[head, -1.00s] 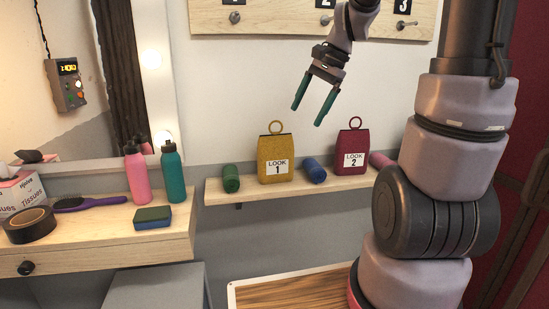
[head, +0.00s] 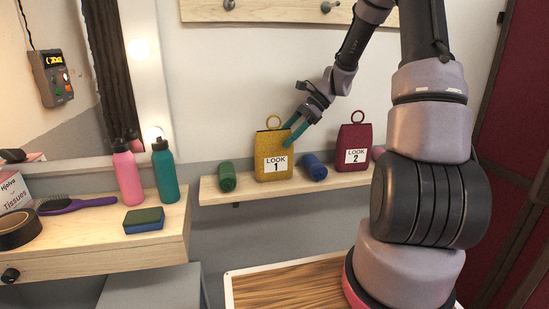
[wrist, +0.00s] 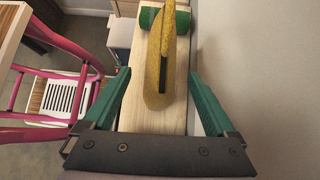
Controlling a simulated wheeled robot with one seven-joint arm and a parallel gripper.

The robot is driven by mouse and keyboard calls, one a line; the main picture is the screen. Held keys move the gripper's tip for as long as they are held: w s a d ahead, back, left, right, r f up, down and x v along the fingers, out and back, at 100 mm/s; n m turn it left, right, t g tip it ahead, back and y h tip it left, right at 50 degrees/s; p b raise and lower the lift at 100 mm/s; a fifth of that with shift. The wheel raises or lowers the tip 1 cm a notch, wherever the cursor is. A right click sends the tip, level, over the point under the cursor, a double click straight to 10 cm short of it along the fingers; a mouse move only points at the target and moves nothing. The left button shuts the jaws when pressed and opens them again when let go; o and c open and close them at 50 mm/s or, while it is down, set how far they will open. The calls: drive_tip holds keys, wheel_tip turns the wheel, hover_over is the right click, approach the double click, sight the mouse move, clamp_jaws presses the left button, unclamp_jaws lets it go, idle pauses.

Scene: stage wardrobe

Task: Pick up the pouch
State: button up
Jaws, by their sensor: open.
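A yellow pouch (head: 272,152) with a ring on top and a "LOOK 1" label stands upright on the wall shelf (head: 245,195). A dark red pouch (head: 355,148) labelled "LOOK 2" stands further right on it. My gripper (head: 291,133), with green fingers, is open at the upper right side of the yellow pouch. In the wrist view, the yellow pouch (wrist: 161,60) lies between the lines of the two open fingers, with space visible on both sides. I cannot tell how far the fingertips reach past its near edge.
The wall is close behind the shelf. A pink bottle (head: 127,172) and a teal bottle (head: 164,171) stand on the dresser at left.

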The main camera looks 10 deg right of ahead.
sight(274, 147)
drive_tip(key=shift+x, duration=2.75)
drive_tip(key=shift+a+r, duration=0.1)
clamp_jaws()
drive_tip(key=shift+r, duration=0.15)
